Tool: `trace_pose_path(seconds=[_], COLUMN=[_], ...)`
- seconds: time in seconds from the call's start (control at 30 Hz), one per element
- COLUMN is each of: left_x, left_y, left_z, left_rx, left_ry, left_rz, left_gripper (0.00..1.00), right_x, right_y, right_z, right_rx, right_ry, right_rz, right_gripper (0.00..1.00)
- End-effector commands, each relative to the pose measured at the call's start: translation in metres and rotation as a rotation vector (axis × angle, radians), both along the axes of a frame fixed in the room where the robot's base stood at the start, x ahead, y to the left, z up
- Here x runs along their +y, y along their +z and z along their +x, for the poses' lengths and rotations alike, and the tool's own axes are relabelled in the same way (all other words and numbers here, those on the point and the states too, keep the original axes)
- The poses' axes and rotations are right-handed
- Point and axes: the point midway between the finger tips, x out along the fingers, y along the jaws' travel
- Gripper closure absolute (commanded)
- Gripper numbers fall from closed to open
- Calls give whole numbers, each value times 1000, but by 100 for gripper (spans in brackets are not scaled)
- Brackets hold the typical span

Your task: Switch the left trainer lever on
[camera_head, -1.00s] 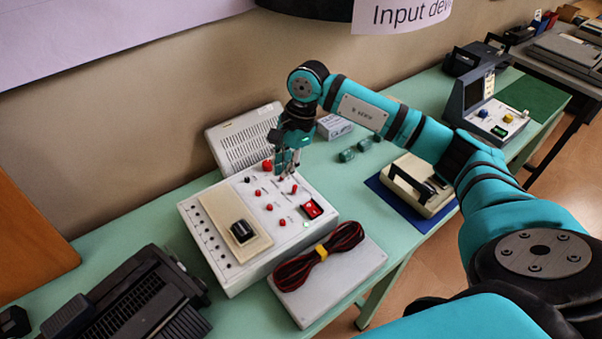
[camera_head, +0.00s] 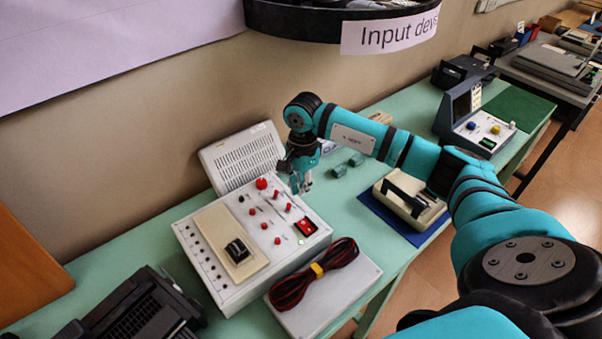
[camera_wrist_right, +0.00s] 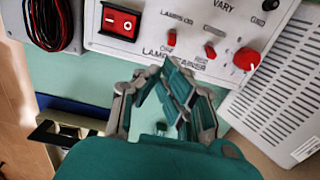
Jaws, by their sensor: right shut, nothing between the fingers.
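The white lamp trainer box (camera_head: 190,252) stands on the green table. Two small red levers, one (camera_head: 276,195) and another (camera_head: 288,207), sit near its back right edge. In the right wrist view the levers show side by side, the left one (camera_wrist_right: 171,39) and the right one (camera_wrist_right: 210,50). Their exact settings are hard to tell. My right gripper (camera_head: 302,188) is shut and empty, just past the box's back right edge, apart from the levers. In its wrist view the closed fingers (camera_wrist_right: 174,82) point toward the panel. My left gripper is out of view.
A red rocker switch (camera_head: 305,226) and a round red knob (camera_head: 261,184) flank the levers. A white vented case (camera_head: 240,158) stands behind. A cable coil (camera_head: 312,277) lies on a grey box in front. A beige device (camera_head: 410,205) sits on a blue mat to the right.

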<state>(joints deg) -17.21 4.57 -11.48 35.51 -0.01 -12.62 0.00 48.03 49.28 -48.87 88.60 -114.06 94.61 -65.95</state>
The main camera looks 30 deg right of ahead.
Motion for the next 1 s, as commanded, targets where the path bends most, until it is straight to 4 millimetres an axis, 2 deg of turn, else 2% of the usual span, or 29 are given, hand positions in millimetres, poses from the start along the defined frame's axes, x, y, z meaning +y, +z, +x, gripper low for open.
trace_pose_path(seconds=[0.2,0.33,1.0], left_x=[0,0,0], left_y=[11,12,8], left_z=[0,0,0], left_rx=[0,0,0], left_ry=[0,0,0], left_rz=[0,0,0], left_gripper=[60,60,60], right_x=[2,2,6], right_y=[-32,-42,-43], right_z=[-1,0,0], right_rx=[3,1,0], right_ry=[-1,-1,1], right_rz=[1,1,0], right_gripper=[100,100,100])
